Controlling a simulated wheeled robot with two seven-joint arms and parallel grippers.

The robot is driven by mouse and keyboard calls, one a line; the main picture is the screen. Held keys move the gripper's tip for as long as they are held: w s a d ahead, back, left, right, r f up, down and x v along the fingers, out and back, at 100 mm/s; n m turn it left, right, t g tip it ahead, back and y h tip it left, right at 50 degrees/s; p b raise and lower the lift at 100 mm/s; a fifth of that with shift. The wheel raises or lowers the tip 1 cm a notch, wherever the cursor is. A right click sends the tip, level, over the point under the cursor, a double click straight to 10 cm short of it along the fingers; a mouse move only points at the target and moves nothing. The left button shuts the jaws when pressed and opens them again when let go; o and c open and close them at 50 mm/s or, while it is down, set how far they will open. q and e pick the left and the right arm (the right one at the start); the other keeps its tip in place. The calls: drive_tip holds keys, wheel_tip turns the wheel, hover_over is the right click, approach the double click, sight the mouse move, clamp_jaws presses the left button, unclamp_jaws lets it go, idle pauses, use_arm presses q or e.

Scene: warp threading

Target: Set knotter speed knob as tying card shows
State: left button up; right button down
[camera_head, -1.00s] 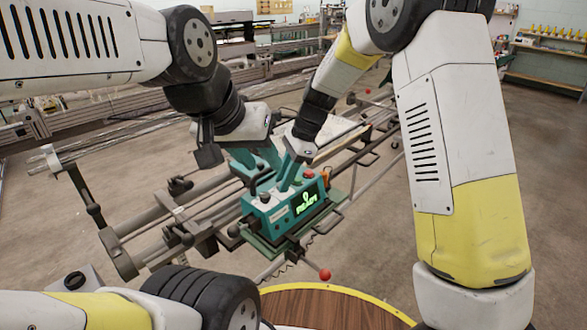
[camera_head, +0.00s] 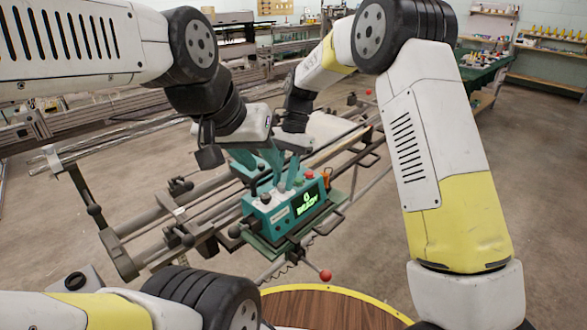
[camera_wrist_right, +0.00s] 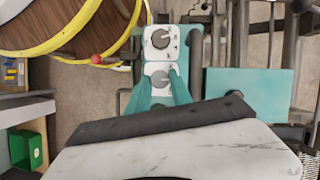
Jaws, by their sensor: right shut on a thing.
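The teal knotter (camera_head: 281,217) sits on the rail frame with a lit green display (camera_head: 307,202) that seems to read READY. In the right wrist view, two grey knobs sit on white dial plates: an upper knob (camera_wrist_right: 161,39) and a lower knob (camera_wrist_right: 160,77). My right gripper (camera_wrist_right: 161,82) is shut on the lower knob, a finger on each side; it also shows over the knotter's top in the head view (camera_head: 284,184). I cannot make out a tying card.
The rail frame (camera_head: 180,212) runs diagonally across the floor around the knotter. A red ball-ended lever (camera_head: 325,275) sticks out in front. A round wooden top with yellow rim (camera_head: 325,305) is nearest me. Open floor (camera_head: 360,235) lies to the right.

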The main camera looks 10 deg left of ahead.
drive_tip(key=shift+n, duration=0.3)
drive_tip(key=c, duration=1.1)
unclamp_jaws()
drive_tip(key=shift+c, duration=0.2)
